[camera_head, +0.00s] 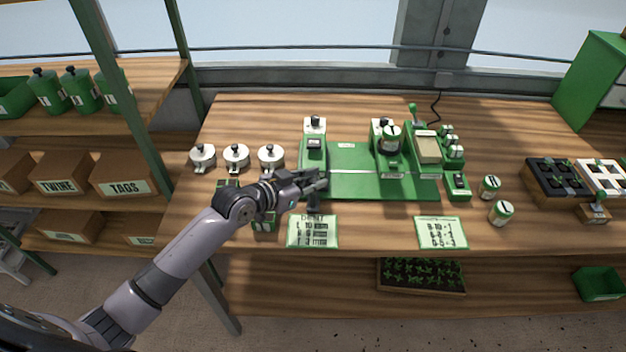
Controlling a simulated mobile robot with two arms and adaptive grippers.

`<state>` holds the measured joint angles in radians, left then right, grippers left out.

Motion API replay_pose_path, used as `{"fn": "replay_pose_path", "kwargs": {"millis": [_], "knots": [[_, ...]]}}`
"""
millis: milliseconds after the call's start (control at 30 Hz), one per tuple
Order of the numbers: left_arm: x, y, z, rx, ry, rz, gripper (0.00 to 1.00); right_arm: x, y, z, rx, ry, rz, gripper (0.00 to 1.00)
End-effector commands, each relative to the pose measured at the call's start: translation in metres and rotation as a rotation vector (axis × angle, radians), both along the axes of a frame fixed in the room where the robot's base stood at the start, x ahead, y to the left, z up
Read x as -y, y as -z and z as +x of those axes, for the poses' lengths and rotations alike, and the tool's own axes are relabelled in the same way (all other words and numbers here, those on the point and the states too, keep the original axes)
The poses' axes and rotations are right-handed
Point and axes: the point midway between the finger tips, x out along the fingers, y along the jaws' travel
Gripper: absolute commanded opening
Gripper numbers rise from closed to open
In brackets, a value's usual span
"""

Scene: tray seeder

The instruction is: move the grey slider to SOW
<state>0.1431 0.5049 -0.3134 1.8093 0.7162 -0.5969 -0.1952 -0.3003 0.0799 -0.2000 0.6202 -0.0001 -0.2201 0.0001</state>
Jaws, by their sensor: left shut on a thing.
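The green seeder (365,184) lies flat on the wooden bench, with a pale rail across its plate. My left gripper (318,182) is at the seeder's front left corner. Its fingers are closed on a small dark grey part (313,200), which looks like the grey slider. The fingers hide most of it, and no SOW mark is readable there. My right gripper is not in view.
White lidded pots (236,157) stand left of the seeder. Two printed cards, left (312,232) and right (441,233), lie along the front edge. Small tins (501,212) and a black cell tray (556,178) are at the right. Bare bench lies between the cards.

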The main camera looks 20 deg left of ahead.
Motion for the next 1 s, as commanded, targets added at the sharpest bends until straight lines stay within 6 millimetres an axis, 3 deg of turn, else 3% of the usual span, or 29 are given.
{"fn": "replay_pose_path", "kwargs": {"millis": [233, 367, 700, 1000], "knots": [[0.003, 0.000, 0.001, -0.002, 0.001, -0.003, 0.00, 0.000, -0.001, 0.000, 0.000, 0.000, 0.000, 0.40], [0.014, -0.002, 0.004, -0.002, 0.002, -0.006, 0.00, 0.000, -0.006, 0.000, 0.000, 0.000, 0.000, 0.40], [0.084, -0.004, 0.024, -0.001, 0.003, -0.011, 0.00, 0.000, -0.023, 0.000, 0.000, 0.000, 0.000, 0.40], [0.150, -0.002, 0.042, 0.000, 0.002, -0.008, 0.00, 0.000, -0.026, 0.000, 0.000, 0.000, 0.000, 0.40]]}}
